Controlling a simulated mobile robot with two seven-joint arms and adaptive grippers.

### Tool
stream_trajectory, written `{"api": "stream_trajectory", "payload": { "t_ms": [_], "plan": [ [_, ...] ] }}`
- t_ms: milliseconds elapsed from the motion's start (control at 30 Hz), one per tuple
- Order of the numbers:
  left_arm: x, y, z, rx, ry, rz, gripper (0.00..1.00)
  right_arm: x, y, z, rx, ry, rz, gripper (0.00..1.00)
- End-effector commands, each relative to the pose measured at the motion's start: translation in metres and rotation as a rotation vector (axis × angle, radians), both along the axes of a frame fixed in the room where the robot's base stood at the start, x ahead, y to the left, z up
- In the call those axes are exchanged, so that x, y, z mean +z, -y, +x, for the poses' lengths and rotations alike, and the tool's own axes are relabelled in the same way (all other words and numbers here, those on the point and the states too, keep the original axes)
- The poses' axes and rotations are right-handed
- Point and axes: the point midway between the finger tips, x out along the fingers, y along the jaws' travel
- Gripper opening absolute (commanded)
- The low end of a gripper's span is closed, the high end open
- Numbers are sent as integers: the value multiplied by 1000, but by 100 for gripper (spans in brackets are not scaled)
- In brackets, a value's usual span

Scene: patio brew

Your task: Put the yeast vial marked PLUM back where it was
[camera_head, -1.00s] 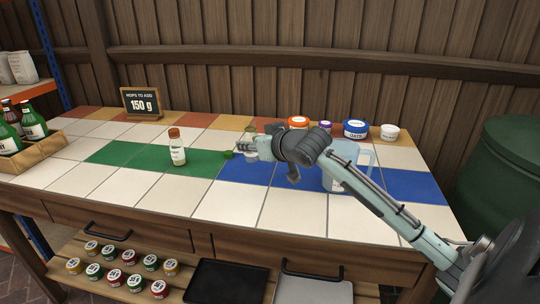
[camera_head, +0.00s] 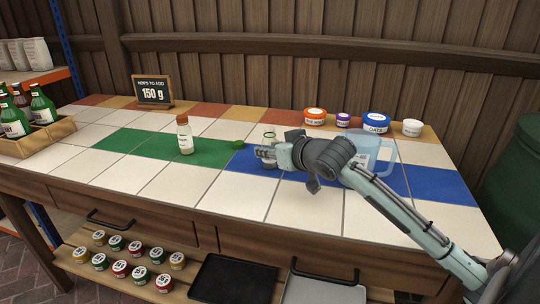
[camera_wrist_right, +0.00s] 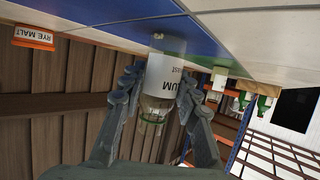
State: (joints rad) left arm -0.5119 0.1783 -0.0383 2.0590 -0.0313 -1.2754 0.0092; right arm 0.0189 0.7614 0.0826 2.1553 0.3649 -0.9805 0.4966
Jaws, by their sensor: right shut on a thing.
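My right gripper (camera_head: 266,153) is shut around a clear vial (camera_head: 269,163) with a white label. In the right wrist view, the gripper (camera_wrist_right: 166,92) has one finger on each side of this vial (camera_wrist_right: 166,66). The label ends in "UM" above "AST", fitting PLUM yeast; the rest is hidden. The vial is upright at the blue tiles (camera_head: 415,182); I cannot tell whether its base touches them. No cap covers its top. A green cap (camera_head: 238,143) lies on the table to its left. My left gripper is out of view.
A red-brown-capped bottle (camera_head: 185,136) stands on the green tiles to the left. A blue-tinted clear jug (camera_head: 384,152) stands close right, partly behind my arm. Several lidded tubs (camera_head: 376,123) line the back. A "150 g" sign (camera_head: 152,92) stands back left. Front white tiles are clear.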

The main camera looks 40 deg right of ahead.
Motion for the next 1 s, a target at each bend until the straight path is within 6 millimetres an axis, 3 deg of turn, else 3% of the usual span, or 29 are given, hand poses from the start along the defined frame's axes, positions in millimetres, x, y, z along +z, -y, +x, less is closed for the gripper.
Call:
{"api": "stream_trajectory", "payload": {
  "t_ms": [400,433,600,1000],
  "plan": [
    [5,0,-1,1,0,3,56,-3,0,-1,0,0,0,2],
    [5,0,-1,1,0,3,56,-3,0,-1,0,0,0,33],
    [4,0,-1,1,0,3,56,-3,0,0,0,0,0,52],
    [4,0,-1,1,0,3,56,2,-1,-7,0,1,0,52]
  ]
}}
